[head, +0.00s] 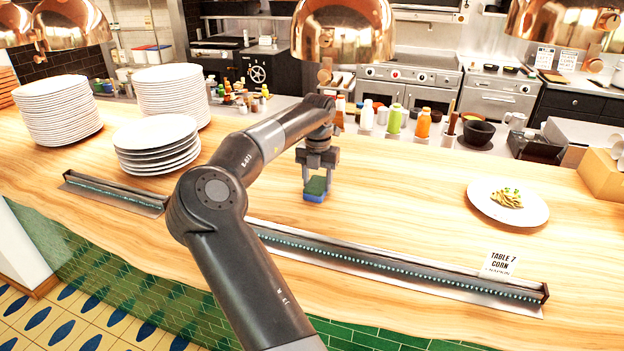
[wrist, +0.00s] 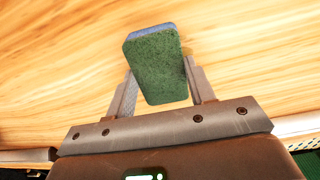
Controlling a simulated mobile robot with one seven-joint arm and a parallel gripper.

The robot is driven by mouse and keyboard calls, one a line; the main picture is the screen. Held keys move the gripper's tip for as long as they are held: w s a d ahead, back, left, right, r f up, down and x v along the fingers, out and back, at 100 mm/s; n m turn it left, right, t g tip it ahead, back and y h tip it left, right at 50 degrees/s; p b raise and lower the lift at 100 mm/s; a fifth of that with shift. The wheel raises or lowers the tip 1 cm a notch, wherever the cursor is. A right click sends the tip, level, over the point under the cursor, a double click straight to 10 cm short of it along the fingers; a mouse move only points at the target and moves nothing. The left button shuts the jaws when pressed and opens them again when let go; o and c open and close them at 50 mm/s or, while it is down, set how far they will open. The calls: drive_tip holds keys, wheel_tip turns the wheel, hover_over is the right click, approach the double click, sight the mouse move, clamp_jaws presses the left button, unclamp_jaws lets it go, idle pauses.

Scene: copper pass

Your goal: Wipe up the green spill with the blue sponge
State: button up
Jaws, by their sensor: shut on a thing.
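My gripper (head: 317,172) is over the middle of the wooden counter, pointing down, and shut on the blue sponge (head: 315,190). The sponge has a blue body and a dark green scouring side. In the wrist view the sponge (wrist: 158,70) sits between the two fingers, its green side facing the camera and a blue edge showing at the far end. I cannot tell whether it touches the counter. I cannot make out a green spill on the bare wood in either view; the sponge, gripper and arm hide part of the counter.
A plate of pasta (head: 508,201) is at the right. Stacked plates (head: 158,143) stand at the left. A metal ticket rail (head: 390,267) runs along the front edge, with a ticket (head: 500,263). Copper lamps (head: 343,32) hang above. Bare wood (head: 400,190) lies right of my gripper.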

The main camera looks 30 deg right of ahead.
drive_tip(key=shift+s+d, duration=1.5)
drive_tip(key=shift+w+a, duration=1.1)
drive_tip(key=shift+w, duration=0.05)
drive_tip(key=shift+w+a+f, duration=0.2)
drive_tip(key=shift+w+a, duration=1.5)
drive_tip(key=shift+a, duration=0.15)
drive_tip(key=shift+r, duration=0.1)
wheel_tip(320, 180, up, 6)
drive_tip(key=shift+d, duration=0.15)
